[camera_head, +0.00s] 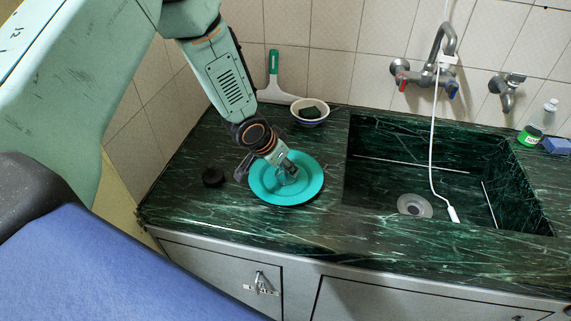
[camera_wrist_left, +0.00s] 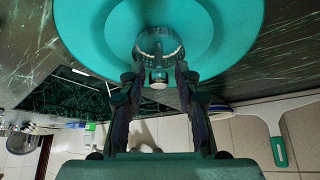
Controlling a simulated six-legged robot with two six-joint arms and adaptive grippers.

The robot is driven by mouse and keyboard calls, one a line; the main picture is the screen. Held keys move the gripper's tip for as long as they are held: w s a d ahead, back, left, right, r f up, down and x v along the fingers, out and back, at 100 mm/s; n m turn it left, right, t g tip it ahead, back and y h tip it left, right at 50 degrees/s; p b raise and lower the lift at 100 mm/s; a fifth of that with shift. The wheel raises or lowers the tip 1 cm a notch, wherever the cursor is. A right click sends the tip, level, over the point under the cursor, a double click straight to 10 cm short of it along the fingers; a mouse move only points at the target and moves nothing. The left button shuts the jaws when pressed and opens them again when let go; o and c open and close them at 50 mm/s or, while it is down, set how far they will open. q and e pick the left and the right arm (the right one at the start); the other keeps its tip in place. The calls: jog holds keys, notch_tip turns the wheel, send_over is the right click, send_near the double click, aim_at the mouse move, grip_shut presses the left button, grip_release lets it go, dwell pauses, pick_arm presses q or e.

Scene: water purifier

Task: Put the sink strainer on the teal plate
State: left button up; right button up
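The sink strainer (camera_wrist_left: 158,45), a small shiny, see-through-looking cup with a knob, is at the middle of the teal plate (camera_wrist_left: 235,20) in the left wrist view. My left gripper (camera_wrist_left: 158,72) has its fingertips on either side of the strainer, close against it, with the knob between them. In the head view the left gripper (camera_head: 286,170) points down over the teal plate (camera_head: 309,186), and the strainer shows only dimly at its tips. I cannot tell whether the strainer's underside touches the plate. My right gripper is not in view.
A bowl (camera_head: 309,121) with a dark sponge and a green-handled squeegee (camera_head: 273,70) stand behind. The sink (camera_head: 380,180) with its drain (camera_head: 415,206) is at the right, with a white hose (camera_head: 432,150) hanging into it.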

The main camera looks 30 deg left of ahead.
pick_arm(q)
jog(key=shift+o, duration=0.2)
jog(key=shift+r, duration=0.1)
jog(key=shift+r, duration=0.25)
jog(key=shift+s+p+v, duration=0.35)
jog(key=shift+p+v, duration=2.25)
jog(key=shift+v, duration=3.1)
jog(key=s+d+f, duration=0.1)
jog(key=s+f, duration=0.2)
jog(key=s+d+f+n+g, duration=0.1)
jog(key=s+f, duration=0.2)
jog(key=s, duration=0.1)
jog(key=s+d+f+g, duration=0.1)
jog(key=s+f, duration=0.2)
jog(key=s, duration=0.1)
jog(key=shift+s+d+f+n+y, duration=0.2)
jog(key=shift+d+n+y, duration=0.1)
jog(key=shift+y, duration=0.1)
jog(key=s+d+f+n+g, duration=0.1)
jog(key=s+f, duration=0.1)
jog(key=s, duration=0.7)
jog(key=s+d+f+n+g+y, duration=0.1)
jog(key=s+f+g, duration=0.1)
jog(key=s, duration=0.8)
jog(key=shift+f+n+g, duration=0.3)
jog(key=shift+f, duration=0.45)
